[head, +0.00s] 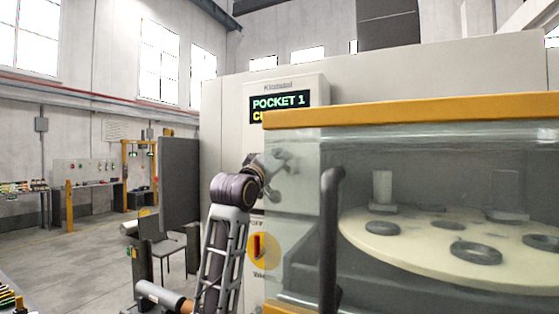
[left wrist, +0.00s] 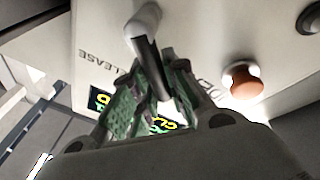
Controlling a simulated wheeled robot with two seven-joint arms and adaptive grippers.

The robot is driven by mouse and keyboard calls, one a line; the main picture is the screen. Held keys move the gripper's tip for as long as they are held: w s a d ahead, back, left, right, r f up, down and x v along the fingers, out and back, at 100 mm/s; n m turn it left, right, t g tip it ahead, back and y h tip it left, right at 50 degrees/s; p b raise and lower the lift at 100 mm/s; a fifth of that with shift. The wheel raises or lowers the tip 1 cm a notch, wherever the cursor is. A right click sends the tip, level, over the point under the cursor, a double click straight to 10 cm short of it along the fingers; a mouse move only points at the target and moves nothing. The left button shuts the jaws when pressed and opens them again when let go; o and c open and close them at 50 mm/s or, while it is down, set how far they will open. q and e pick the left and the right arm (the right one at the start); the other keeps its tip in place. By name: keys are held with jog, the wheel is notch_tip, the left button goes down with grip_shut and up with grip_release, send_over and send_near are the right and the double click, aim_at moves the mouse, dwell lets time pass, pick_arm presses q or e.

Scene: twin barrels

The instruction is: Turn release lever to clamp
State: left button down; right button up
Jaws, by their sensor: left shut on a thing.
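The release lever (left wrist: 148,52) shows in the left wrist view as a pale hub with a dark handle, standing out from a light panel. Upside-down lettering ending in "LEASE" is on the panel beside it. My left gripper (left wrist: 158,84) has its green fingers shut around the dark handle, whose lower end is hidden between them. In the head view my left gripper (head: 275,162) is at the machine front, below the display, and is seen partly through the clear cover; the lever cannot be made out there. My right gripper is not in view.
An orange-red knob (left wrist: 243,83) sits on the panel near my gripper. A display (head: 280,104) reads "POCKET 1", its second line mostly covered. A red switch on a yellow disc (head: 258,247) is below. A clear cover with a black handle (head: 329,240) encloses a round table (head: 420,248).

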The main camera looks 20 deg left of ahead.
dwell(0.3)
pick_arm(q)
jog(key=c, duration=1.4)
grip_release()
jog(key=shift+s, duration=0.15)
jog(key=shift+v, duration=5.9)
jog(key=shift+f, duration=0.1)
